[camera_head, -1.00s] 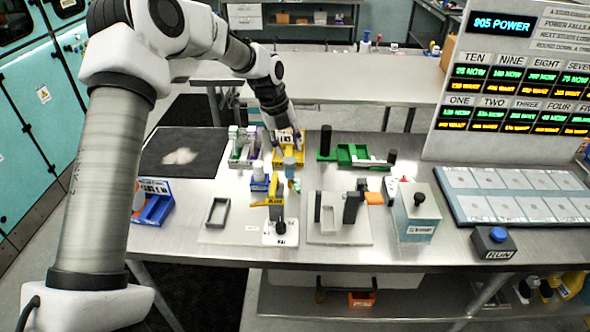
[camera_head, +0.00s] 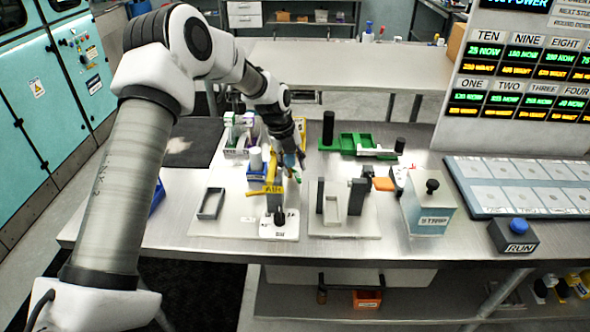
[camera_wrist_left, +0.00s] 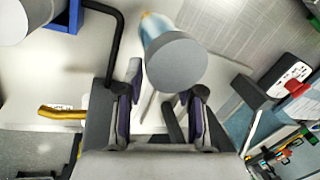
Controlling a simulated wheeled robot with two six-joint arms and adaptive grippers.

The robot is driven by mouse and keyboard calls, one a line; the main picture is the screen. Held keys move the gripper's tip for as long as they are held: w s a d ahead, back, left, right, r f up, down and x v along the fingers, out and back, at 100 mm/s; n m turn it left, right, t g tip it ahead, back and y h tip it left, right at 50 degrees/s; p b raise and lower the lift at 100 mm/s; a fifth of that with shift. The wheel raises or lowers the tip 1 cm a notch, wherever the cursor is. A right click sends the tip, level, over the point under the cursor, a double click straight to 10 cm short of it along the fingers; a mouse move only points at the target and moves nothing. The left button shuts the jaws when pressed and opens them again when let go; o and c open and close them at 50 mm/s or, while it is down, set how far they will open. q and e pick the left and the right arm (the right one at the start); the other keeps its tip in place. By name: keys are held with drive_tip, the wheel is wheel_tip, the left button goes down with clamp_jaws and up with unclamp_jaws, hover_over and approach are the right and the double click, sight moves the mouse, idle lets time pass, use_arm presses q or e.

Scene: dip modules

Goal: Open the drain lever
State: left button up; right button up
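A yellow lever (camera_head: 266,189) with a dark label sits on an upright post on a white base at the middle of the bench. Its yellow bar (camera_wrist_left: 62,112) shows at the left of the left wrist view. An orange handle (camera_head: 384,184) stands out from a dark post further right; I cannot tell which one is the drain lever. My left gripper (camera_head: 299,165) hangs just right of and above the yellow lever. In the left wrist view its fingers (camera_wrist_left: 163,105) are apart with nothing clearly held. A grey-capped blue cylinder (camera_wrist_left: 175,60) shows beyond them. My right gripper is not in view.
A green tray (camera_head: 354,143) lies behind. A small grey frame (camera_head: 210,204) lies left on a pale plate. The front bench edge is clear.

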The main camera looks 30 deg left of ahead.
sight(296, 175)
use_arm(q)
drive_tip(key=x, duration=0.3)
drive_tip(key=shift+w+a, duration=0.15)
drive_tip(key=shift+w, duration=0.05)
drive_tip(key=shift+s+r, duration=0.1)
clamp_jaws()
drive_tip(key=shift+n, duration=0.4)
drive_tip(key=shift+d+n, duration=0.25)
drive_tip(key=shift+n, duration=0.25)
drive_tip(key=shift+w+d+n+y, duration=0.1)
drive_tip(key=shift+w+n+y, duration=0.4)
drive_tip(key=shift+n, duration=0.7)
drive_tip(key=n, duration=0.1)
drive_tip(key=w+n+p, duration=0.1)
drive_tip(key=n, duration=0.1)
drive_tip(key=shift+w+r+n+t+y, duration=0.1)
drive_tip(key=shift+n+t+y, duration=0.2)
drive_tip(key=shift+w+a+n+y+p, duration=0.15)
drive_tip(key=shift+n+p, duration=0.1)
drive_tip(key=shift+n, duration=0.4)
drive_tip(key=shift+w+n+y+p, duration=0.2)
drive_tip(key=shift+n+p, duration=0.1)
drive_tip(key=shift+n, duration=0.4)
drive_tip(key=shift+w+a+n+y+p, duration=0.15)
drive_tip(key=shift+n+p, duration=0.1)
drive_tip(key=shift+n, duration=0.4)
